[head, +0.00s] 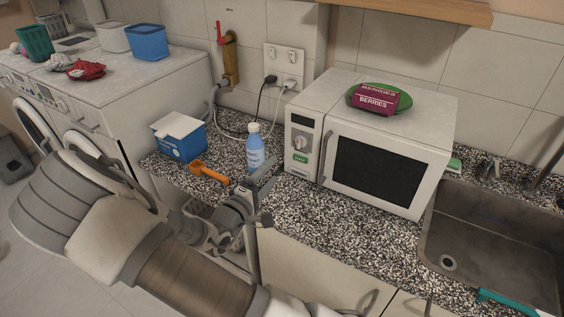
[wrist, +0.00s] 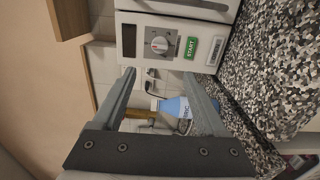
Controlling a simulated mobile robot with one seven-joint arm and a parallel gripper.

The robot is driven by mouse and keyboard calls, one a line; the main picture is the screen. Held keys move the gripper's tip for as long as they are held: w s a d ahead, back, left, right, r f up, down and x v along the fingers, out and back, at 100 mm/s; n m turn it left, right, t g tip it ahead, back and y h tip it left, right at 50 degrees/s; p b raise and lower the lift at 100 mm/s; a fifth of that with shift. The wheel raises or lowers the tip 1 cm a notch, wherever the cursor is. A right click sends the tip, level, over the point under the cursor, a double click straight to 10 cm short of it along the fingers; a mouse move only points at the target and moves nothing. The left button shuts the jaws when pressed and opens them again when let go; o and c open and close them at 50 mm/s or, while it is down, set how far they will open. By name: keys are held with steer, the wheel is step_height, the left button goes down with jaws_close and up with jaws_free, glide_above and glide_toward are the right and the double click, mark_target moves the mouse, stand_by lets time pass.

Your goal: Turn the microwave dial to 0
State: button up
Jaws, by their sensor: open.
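The white microwave (head: 392,122) stands on the speckled counter, with its control panel left of the dark door window. Its round dial (head: 301,141) sits on that panel above a green start button (head: 301,158). In the wrist view the dial (wrist: 160,45) shows a small red mark, but its setting is too small to read. The green START button (wrist: 191,47) is beside it. My gripper (head: 264,181) is open and empty, low in front of the microwave's left side. In the wrist view the fingertips (wrist: 160,76) point toward the panel, apart from the dial.
A blue bottle (head: 255,149) stands left of the microwave, close to my gripper. An orange scoop (head: 208,172) and a blue box (head: 179,138) are further left. A berries package (head: 376,99) lies on a green plate on the microwave. The sink (head: 497,240) is at right.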

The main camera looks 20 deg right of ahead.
steer(key=v, duration=0.3)
steer(key=shift+s+a, duration=0.2)
steer(key=shift+s, duration=0.05)
steer(key=w+a+m+g+y, duration=0.2)
steer(key=w+a+m+y, duration=0.15)
steer(key=a+y, duration=0.45)
steer(key=s+a+r+m+y, duration=0.2)
steer(key=s+r+y, duration=0.3)
steer(key=r+y, duration=0.4)
steer(key=s+d+r+g+h, duration=0.1)
steer(key=s+d+r, duration=0.1)
steer(key=s, duration=0.5)
steer(key=s+d+r+m+g+h, duration=0.1)
steer(key=s+d+r, duration=0.1)
steer(key=s+r, duration=0.2)
steer(key=s+d+r+m+g, duration=0.1)
steer(key=s+d+r, duration=0.2)
steer(key=s, duration=0.7)
steer(key=shift+s+h, duration=0.2)
steer(key=shift+h, duration=0.2)
